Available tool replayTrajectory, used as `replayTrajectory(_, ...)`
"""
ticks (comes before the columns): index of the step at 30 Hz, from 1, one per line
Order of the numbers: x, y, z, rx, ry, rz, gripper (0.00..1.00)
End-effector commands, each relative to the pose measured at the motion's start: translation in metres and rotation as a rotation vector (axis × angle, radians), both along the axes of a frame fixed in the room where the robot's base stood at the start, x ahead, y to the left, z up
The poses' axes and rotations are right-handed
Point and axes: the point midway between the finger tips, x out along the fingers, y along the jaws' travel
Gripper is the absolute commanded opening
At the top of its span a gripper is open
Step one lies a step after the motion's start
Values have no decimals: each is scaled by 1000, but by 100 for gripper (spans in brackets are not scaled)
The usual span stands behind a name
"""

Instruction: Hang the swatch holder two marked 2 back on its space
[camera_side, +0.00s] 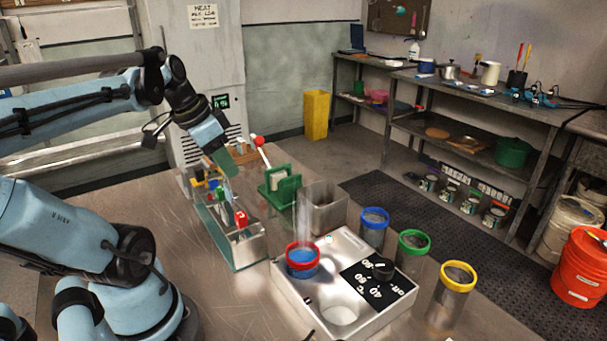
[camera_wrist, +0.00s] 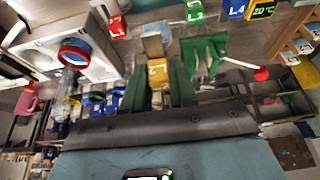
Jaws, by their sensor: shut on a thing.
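My gripper (camera_side: 222,160) is over the glass tank (camera_side: 247,252) in the side view. In the wrist view, its green fingers (camera_wrist: 158,88) are shut on the yellow swatch holder (camera_wrist: 157,72), whose mark I cannot read clearly. The side view hides this holder behind the fingers. The red holder (camera_side: 240,218), green holder (camera_side: 220,193) and blue holder (camera_side: 213,183) sit along the tank. The wrist view also shows the red holder (camera_wrist: 117,27), the green one marked 3 (camera_wrist: 194,12) and the blue one marked 4 (camera_wrist: 237,9). A gap lies between red and green.
A green stand (camera_side: 282,190) with a red-knobbed lever (camera_side: 257,141) is right of the tank. Several rimmed cylinders line the right edge. The bench front is clear.

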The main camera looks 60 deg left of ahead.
Motion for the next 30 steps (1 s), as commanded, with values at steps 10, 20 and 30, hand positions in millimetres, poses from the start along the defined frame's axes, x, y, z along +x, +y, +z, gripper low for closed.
replayTrajectory(10, 0, 0, -22, 0, 0, 0, 0)
replayTrajectory(20, 0, 0, -43, 0, 0, 0, 0)
replayTrajectory(30, 0, 0, -65, 0, 0, 0, 0)
